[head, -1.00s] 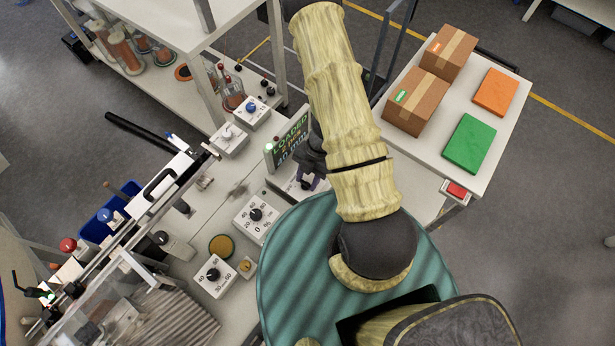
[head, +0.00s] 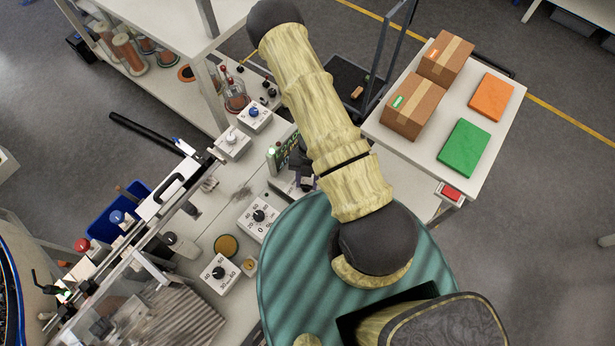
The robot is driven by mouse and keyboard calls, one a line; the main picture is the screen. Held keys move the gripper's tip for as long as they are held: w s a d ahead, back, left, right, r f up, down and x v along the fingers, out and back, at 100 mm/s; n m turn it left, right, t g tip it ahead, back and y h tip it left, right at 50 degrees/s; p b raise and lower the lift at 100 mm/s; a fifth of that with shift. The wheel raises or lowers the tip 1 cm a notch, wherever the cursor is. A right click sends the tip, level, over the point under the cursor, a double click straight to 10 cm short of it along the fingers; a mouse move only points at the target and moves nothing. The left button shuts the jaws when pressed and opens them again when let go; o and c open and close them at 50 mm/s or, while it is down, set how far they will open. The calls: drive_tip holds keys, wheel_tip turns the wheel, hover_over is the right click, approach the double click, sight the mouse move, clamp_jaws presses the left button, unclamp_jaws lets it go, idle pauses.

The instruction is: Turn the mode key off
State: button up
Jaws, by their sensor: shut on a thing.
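My gripper (head: 305,181) shows in part at the left edge of my arm, low over a white panel (head: 281,185) beside a small lit display (head: 285,155). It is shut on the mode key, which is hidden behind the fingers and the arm. I cannot see which way the key points. The display's green text is partly covered by my arm.
White dial boxes stand nearby: one with a black knob (head: 258,216), another (head: 219,272), and ones with a white knob (head: 232,140) and a blue knob (head: 254,115). Cardboard boxes (head: 413,108) lie on the right-hand table. A glass flask (head: 235,96) stands behind.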

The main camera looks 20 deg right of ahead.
drive_tip(key=n+h+p, duration=0.1)
drive_tip(key=n, duration=0.2)
drive_tip(key=shift+a+n+g, duration=0.15)
drive_tip(key=shift+n+g, duration=0.15)
drive_tip(key=shift+h, duration=0.3)
drive_tip(key=o, duration=1)
drive_tip(key=shift+w+r, duration=0.1)
drive_tip(key=b+v, duration=0.3)
drive_tip(key=v, duration=1.4)
drive_tip(key=shift+r, duration=0.1)
